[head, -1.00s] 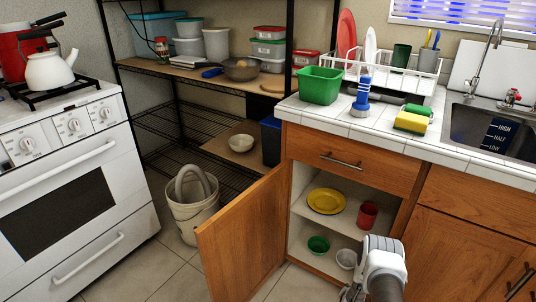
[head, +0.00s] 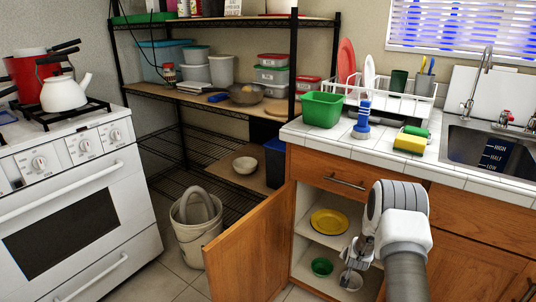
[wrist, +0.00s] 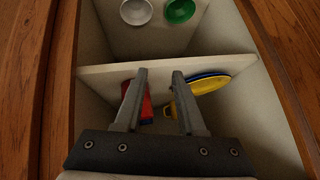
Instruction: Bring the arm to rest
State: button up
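My gripper (head: 352,262) hangs in front of the open cupboard under the counter. In the wrist view, its two fingers (wrist: 161,98) stand apart with nothing held between them. Beyond them on the cupboard shelf are a red cup (wrist: 147,108), partly behind the left finger, a yellow piece (wrist: 168,110), and a yellow plate (wrist: 211,84) with a blue rim under it. In the head view the yellow plate (head: 329,222) shows on the shelf, and my arm hides the red cup.
The cupboard door (head: 250,250) stands open to the left. A green bowl (head: 321,267) and a white bowl (head: 351,281) sit on the cupboard floor. A bucket (head: 197,240) stands left.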

jog(key=s+a+r+n+y, duration=0.1)
jog(key=a+r, duration=0.1)
jog(key=r, duration=0.7)
jog(key=s+a+r+n, duration=0.1)
jog(key=a+r, duration=0.2)
jog(key=r, duration=0.7)
jog(key=s+a+r+n, duration=0.1)
jog(key=s+a+r, duration=0.1)
jog(key=s+r, duration=0.35)
jog(key=s+a+r+n, duration=0.1)
jog(key=s+a+r, duration=0.2)
jog(key=r, duration=0.5)
jog(key=s+a+r+n+g+y, duration=0.1)
jog(key=s+a+r, duration=0.1)
jog(key=s+r, duration=0.35)
jog(key=s+a+r, duration=0.1)
jog(key=s+r, duration=0.2)
jog(key=s, duration=0.5)
jog(key=s+a+n+g, duration=0.1)
jog(key=s+a+n, duration=0.1)
jog(key=s, duration=1.5)
notch_tip(320, 180, up, 26)
jog(key=p, duration=2.5)
jog(key=shift+r, duration=0.25)
jog(key=shift+d, duration=0.15)
